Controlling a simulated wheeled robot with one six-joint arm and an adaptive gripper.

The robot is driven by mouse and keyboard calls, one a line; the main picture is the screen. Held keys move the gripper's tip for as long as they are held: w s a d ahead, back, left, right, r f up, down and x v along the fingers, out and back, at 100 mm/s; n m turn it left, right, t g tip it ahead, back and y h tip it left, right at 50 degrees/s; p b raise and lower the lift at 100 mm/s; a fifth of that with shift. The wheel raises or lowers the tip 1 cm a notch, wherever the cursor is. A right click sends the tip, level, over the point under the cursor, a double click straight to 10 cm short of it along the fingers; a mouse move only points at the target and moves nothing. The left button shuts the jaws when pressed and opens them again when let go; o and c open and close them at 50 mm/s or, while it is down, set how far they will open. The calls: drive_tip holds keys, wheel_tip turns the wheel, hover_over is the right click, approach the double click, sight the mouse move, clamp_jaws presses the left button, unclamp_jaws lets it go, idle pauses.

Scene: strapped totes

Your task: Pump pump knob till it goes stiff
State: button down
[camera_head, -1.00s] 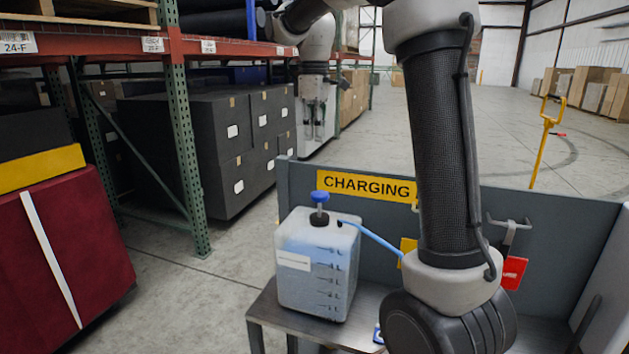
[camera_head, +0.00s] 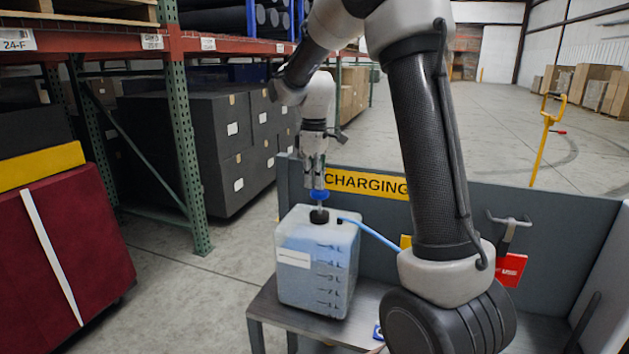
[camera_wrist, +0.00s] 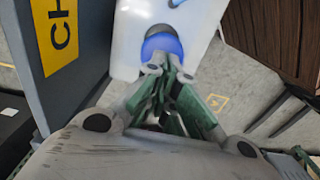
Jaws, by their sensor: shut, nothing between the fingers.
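The blue pump knob (camera_head: 320,194) sits on a thin stem over the black cap of a translucent jug (camera_head: 300,262) holding bluish liquid. The jug stands on a metal bench. My gripper (camera_head: 318,184) points down right above the knob, its fingers shut with nothing between them. In the wrist view the shut fingertips (camera_wrist: 166,72) overlap the near edge of the blue knob (camera_wrist: 162,46). They look to be at or on its top; whether they press on it I cannot tell. A light blue hose (camera_head: 372,234) runs from the jug's top to the right, behind my arm.
A grey panel with a yellow CHARGING sign (camera_head: 365,184) stands behind the jug. A red tag (camera_head: 511,269) hangs at its right. The metal bench (camera_head: 268,305) has a bare front edge. Racks with dark boxes (camera_head: 232,130) stand at the left.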

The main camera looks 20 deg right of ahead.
drive_tip(key=shift+f, duration=0.15)
drive_tip(key=shift+f, duration=2.25)
drive_tip(key=shift+s, duration=0.1)
wheel_tip(320, 180, up, 14)
drive_tip(key=shift+r, duration=0.15)
wheel_tip(320, 180, up, 4)
drive_tip(key=r, duration=0.1)
hover_over(315, 195)
drive_tip(key=w+d, duration=0.1)
drive_tip(key=w, duration=0.2)
drive_tip(key=shift+s+d+f, duration=0.1)
drive_tip(key=shift+s+f, duration=0.15)
drive_tip(key=shift+f, duration=0.05)
